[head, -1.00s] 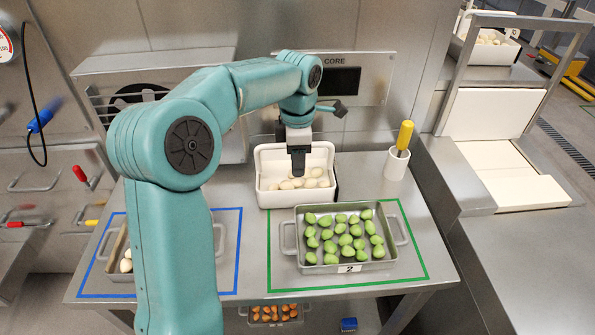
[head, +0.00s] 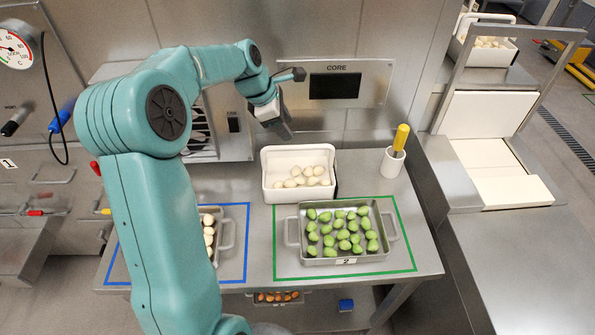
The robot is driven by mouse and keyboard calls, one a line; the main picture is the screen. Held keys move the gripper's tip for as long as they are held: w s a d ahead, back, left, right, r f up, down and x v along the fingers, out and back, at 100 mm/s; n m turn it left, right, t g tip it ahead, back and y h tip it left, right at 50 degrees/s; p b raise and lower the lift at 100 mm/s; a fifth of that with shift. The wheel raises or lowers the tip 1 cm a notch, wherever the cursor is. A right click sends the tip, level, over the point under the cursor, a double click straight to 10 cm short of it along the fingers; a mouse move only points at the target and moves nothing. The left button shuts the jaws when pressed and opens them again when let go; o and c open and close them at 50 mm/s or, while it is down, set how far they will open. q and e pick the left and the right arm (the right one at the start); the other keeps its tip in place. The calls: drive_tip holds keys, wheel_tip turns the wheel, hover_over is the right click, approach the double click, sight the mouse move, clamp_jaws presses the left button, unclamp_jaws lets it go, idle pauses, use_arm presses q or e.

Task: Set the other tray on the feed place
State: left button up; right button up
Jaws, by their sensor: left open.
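A metal tray of green filled pasta (head: 348,261), labelled 2, sits inside the green outline (head: 410,235) on the steel table. Another metal tray (head: 228,236) with pale pasta sits inside the blue outline (head: 247,215); my left arm hides much of it. A third tray with orange pasta (head: 280,297) shows partly below the table top. My left gripper (head: 283,130) is open and empty, raised behind the white bin near the back wall, apart from all trays. My right gripper is out of view.
A white bin (head: 268,190) with several pale pieces stands behind the green tray. A white cup (head: 392,163) with a yellow-handled tool (head: 401,136) stands at the back right. The CORE panel (head: 333,85) is on the wall. A white stepped chute (head: 492,130) stands to the right.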

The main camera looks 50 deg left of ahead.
sight(299, 146)
use_arm(q)
drive_tip(key=x, duration=0.5)
drive_tip(key=shift+w+d, duration=0.1)
drive_tip(key=shift+w, duration=0.05)
drive_tip(key=shift+d+f+p, duration=0.1)
drive_tip(key=shift+f+p, duration=0.15)
drive_tip(key=shift+p, duration=0.15)
drive_tip(key=p+x, duration=0.1)
drive_tip(key=x, duration=0.3)
drive_tip(key=shift+d+f, duration=0.15)
drive_tip(key=shift+f, duration=0.2)
drive_tip(key=shift+r, duration=0.15)
drive_tip(key=shift+f, duration=0.3)
clamp_jaws()
